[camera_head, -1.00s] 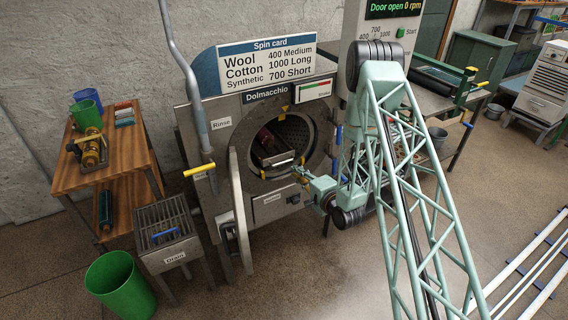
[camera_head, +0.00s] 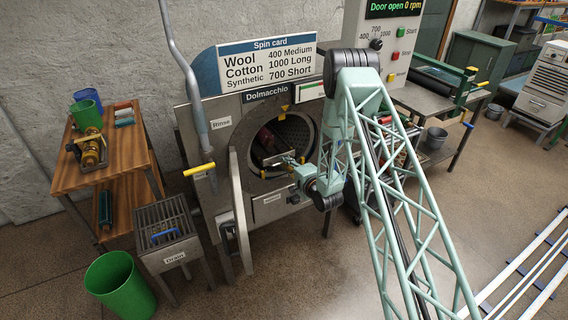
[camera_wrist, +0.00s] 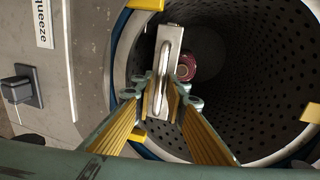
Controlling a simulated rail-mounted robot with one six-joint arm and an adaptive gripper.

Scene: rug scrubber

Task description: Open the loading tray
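The loading tray (camera_wrist: 161,88) is a pale metal piece with a long bar handle, in the drum mouth of the washing machine. It also shows in the head view (camera_head: 279,158), where it looks small. My gripper (camera_wrist: 163,100) is right at the tray, with its gold-padded fingertips on either side of the handle in the wrist view. The gap between the tips is narrow, and whether they press on the handle cannot be seen. In the head view my gripper (camera_head: 294,166) points left into the drum opening. A dark red roll (camera_wrist: 187,66) lies deeper in the perforated drum.
The round door (camera_head: 240,208) hangs open left of the drum. The drum rim (camera_wrist: 118,60) with yellow tabs surrounds the fingers closely. A grey pipe with a yellow lever (camera_head: 199,169) stands to the left. Drain grate (camera_head: 163,220) and green bin (camera_head: 119,284) stand lower left.

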